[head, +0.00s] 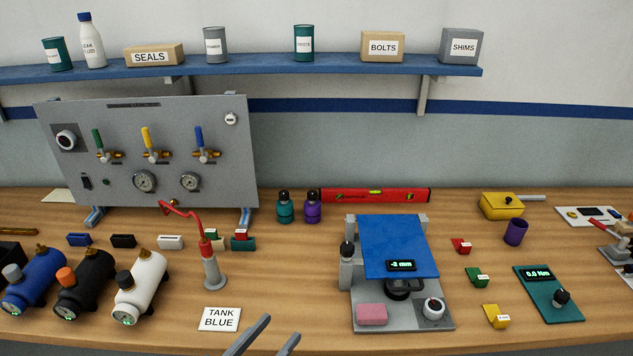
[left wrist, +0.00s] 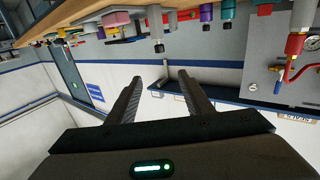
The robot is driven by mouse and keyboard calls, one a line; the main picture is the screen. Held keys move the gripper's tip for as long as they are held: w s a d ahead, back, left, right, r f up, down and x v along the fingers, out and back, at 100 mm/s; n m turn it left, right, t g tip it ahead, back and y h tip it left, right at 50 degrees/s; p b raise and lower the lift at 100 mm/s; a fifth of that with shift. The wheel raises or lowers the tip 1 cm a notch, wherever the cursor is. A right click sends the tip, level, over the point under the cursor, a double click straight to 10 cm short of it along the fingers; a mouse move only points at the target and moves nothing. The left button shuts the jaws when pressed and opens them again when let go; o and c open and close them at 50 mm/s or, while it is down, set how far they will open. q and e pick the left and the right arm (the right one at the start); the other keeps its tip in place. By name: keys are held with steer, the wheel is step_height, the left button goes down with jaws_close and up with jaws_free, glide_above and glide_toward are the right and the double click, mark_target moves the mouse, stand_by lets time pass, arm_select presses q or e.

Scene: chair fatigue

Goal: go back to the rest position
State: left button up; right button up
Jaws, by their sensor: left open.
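My left gripper (head: 270,340) shows at the bottom edge of the head view, its two fingers apart with nothing between them. It is at the front of the wooden table (head: 290,315), right of the "TANK BLUE" card (head: 220,319) and left of the grey test rig with a blue plate (head: 400,240). In the left wrist view its open fingers (left wrist: 158,95) frame only the wall and shelf, and the scene appears upside down. My right gripper is not in view.
Blue, black and white tanks (head: 140,285) stand at the left. A red-topped hose fitting (head: 212,268) stands behind the card. A valve panel (head: 150,150) is at the back left. Red, green and yellow blocks (head: 477,277) and a teal meter (head: 548,293) lie at the right.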

arm_select(q)
steer(key=s+a+f+n+g+y, duration=0.1)
steer(key=s+a+f+g+y, duration=0.25)
steer(key=f, duration=0.35)
steer(key=s+a+f+n+g+y, duration=0.1)
steer(key=s+a+f+g+y, duration=0.1)
steer(key=s+f, duration=0.35)
steer(key=s+a+f+n+g+y, duration=0.1)
steer(key=s+a+f+g+y, duration=0.1)
steer(key=s+a+f+g, duration=0.25)
steer(key=s+a+f+n+g+y, duration=0.1)
steer(key=s+a+f+n+y, duration=0.15)
steer(key=s+a, duration=0.35)
step_height(320, 180, down, 32)
steer(key=s+d+m+g+b, duration=0.1)
steer(key=s+d+g+b, duration=0.1)
steer(key=s+b, duration=0.1)
steer(key=s+a+f+g+b, duration=0.1)
steer(key=s+a+f+b, duration=0.2)
steer(key=s+f, duration=1.4)
step_height(320, 180, down, 4)
steer(key=shift+s+a+r, duration=0.2)
steer(key=shift+s+a, duration=0.1)
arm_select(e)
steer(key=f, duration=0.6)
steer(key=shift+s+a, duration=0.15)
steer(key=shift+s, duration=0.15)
